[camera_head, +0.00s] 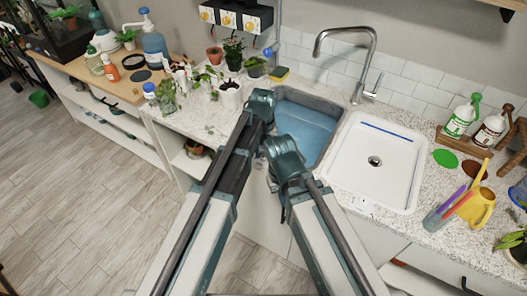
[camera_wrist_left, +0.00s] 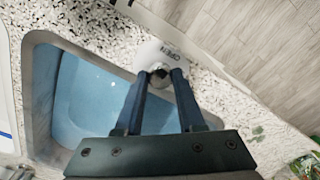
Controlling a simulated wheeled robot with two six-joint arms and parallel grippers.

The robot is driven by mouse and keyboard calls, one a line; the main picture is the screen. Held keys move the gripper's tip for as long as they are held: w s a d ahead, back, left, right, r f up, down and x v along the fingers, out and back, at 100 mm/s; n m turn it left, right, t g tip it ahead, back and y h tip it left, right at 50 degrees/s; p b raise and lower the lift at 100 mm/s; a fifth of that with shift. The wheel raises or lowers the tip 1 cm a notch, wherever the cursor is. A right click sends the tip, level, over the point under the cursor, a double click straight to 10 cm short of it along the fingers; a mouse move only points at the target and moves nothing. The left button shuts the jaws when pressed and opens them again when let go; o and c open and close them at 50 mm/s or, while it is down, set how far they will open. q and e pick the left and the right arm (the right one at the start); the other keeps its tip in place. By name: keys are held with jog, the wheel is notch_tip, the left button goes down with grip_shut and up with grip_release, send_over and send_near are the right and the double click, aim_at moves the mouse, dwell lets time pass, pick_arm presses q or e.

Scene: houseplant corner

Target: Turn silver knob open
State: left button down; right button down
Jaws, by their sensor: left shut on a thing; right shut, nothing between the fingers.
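In the left wrist view, the silver knob (camera_wrist_left: 160,71) sits at the tips of my left gripper's two fingers, on a white plate (camera_wrist_left: 172,52) marked OPEN beside the sink. My left gripper (camera_wrist_left: 160,78) is shut on the knob, one finger on each side. In the head view my left gripper (camera_head: 262,104) is at the left edge of the sink, and the knob is hidden there. My right gripper (camera_head: 283,153) is shut and empty, lower in the picture, in front of the sink's near edge.
The blue sink basin (camera_head: 306,128) is next to a white drain basin (camera_head: 387,190) on a speckled counter. A curved tap (camera_head: 366,58) stands behind. Small potted plants (camera_head: 230,96) stand left of my left gripper. A yellow watering can (camera_head: 480,207) is at right.

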aim_at(263, 154)
pick_arm(q)
jog(key=shift+n, duration=0.8)
jog(key=c, duration=0.5)
grip_release()
jog(key=shift+r, duration=0.15)
notch_tip(263, 154, up, 14)
jog(key=p, duration=1.4)
jog(key=shift+f, duration=0.2)
